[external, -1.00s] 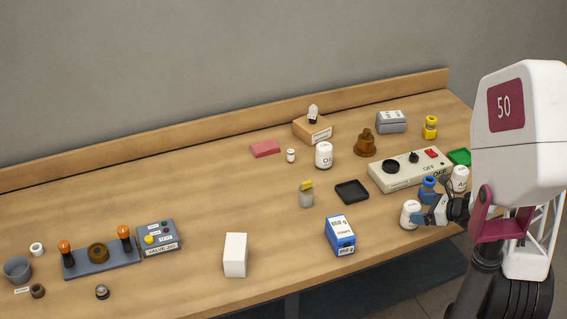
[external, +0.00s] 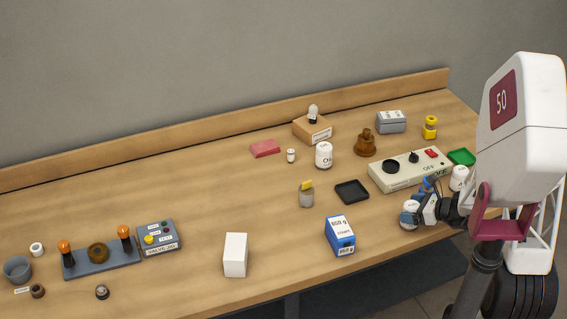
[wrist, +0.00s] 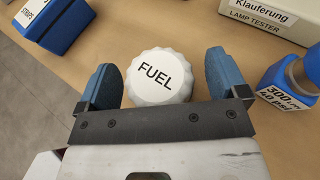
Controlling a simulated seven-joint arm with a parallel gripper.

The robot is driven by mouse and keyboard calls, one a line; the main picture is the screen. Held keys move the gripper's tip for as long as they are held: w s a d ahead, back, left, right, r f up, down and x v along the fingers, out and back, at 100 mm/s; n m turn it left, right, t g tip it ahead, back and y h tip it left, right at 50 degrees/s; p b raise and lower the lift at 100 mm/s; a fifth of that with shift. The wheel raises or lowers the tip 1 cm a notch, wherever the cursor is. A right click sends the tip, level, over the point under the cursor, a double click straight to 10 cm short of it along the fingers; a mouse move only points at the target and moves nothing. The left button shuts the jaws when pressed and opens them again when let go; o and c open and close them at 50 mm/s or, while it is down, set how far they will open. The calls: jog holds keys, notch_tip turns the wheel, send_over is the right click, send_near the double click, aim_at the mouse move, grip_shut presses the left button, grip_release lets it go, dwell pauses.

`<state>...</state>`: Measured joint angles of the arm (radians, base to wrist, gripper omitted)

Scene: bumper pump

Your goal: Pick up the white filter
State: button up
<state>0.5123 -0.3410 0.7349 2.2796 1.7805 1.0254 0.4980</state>
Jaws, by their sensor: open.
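A white ribbed cap marked FUEL (wrist: 157,84) fills the middle of the wrist view, and I take it to be the white filter. In the external view this white filter (external: 408,215) stands near the table's front edge at the right. My gripper (external: 416,210) is right at it there, hiding part of it. In the wrist view my gripper (wrist: 161,75) is open, with one blue finger on each side of the cap. A gap shows at least on the right side. The filter's lower body is hidden beneath its cap.
Similar white canisters (external: 324,155) and (external: 459,178) stand farther back. A blue bottle (wrist: 290,82) is close to the right finger. A blue box (wrist: 52,22) lies to the left. A beige tester panel (external: 408,170) is behind. The table's front edge is close.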

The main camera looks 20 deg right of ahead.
jog(key=c, duration=1.2)
jog(key=shift+r, duration=0.1)
jog(key=shift+r, duration=4.95)
